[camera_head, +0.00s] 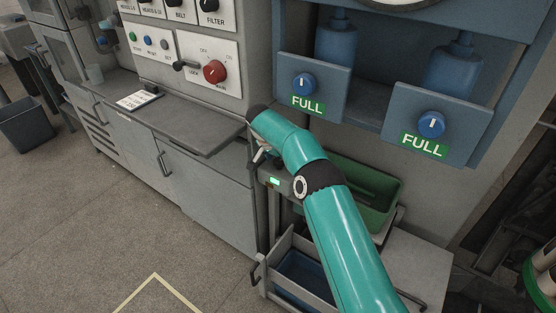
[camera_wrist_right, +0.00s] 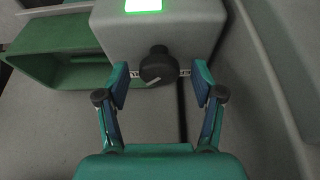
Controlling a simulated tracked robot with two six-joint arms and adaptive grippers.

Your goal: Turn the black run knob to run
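The black run knob (camera_wrist_right: 158,65) is on the front of a small grey box (camera_wrist_right: 195,25) with a lit green display (camera_wrist_right: 143,5). A pale mark shows on the knob's lower edge. My right gripper (camera_wrist_right: 160,80) is open, with one finger on each side of the knob and a visible gap on both sides. In the head view the same box's green display (camera_head: 275,181) shows beside my teal right arm. My right gripper (camera_head: 261,154) is partly hidden there behind the arm, and the knob cannot be made out. My left gripper is not in view.
A green bin (camera_head: 375,212) is behind the arm, and an open drawer (camera_head: 300,283) is below. A grey counter (camera_head: 190,123) is left of the box, under a panel with a red knob (camera_head: 214,71). Two blue knobs (camera_head: 305,83) marked FULL are above right.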

